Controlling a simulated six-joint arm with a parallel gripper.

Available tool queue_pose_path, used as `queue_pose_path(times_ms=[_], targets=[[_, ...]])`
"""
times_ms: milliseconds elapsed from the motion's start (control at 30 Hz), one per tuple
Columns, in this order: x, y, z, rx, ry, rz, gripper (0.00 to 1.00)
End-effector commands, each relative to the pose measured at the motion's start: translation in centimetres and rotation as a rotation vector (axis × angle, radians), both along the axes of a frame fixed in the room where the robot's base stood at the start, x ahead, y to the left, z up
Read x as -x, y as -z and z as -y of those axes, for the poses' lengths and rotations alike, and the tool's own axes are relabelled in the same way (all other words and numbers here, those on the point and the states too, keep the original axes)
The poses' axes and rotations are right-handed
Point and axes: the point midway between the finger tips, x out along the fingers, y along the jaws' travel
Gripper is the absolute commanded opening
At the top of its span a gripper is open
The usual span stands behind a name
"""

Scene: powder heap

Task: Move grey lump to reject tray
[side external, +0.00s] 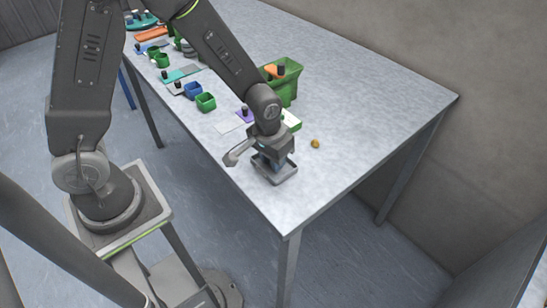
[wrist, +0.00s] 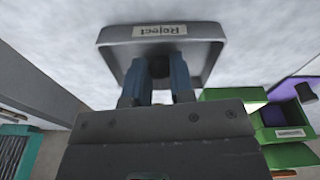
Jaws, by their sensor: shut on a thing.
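The grey reject tray (wrist: 210,52) lies at the top of the wrist view, its "Reject" label upside down there. In the side view the tray (side external: 283,179) sits near the front corner of the table, under my gripper (side external: 268,160). In the wrist view my gripper (wrist: 158,72) has its blue fingers shut on a small dark grey lump (wrist: 158,67). The fingers and lump are over or inside the tray; I cannot tell whether the lump touches its floor. The lump is hidden in the side view.
A yellow-brown lump (side external: 315,143) lies on the table (side external: 370,110) right of the tray. A green hopper-like container (side external: 285,82), small green bins (side external: 205,102) and a blue bin (side external: 193,91) stand farther back. The table's right side is clear.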

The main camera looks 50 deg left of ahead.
Motion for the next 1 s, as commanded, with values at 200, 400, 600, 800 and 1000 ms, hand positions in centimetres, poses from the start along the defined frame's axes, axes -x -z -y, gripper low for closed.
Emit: queue_pose_path(times_ms=[200,400,600,800,1000], targets=[[0.0,0.3,0.0,0.000,0.000,0.000,0.25],[0.0,0.3,0.0,0.000,0.000,0.000,0.44],[0.0,0.3,0.0,0.000,0.000,0.000,0.46],[0.0,-0.8,0.0,0.001,0.000,0.003,0.46],[0.4,-4.6,0.0,0.002,0.000,0.008,0.46]])
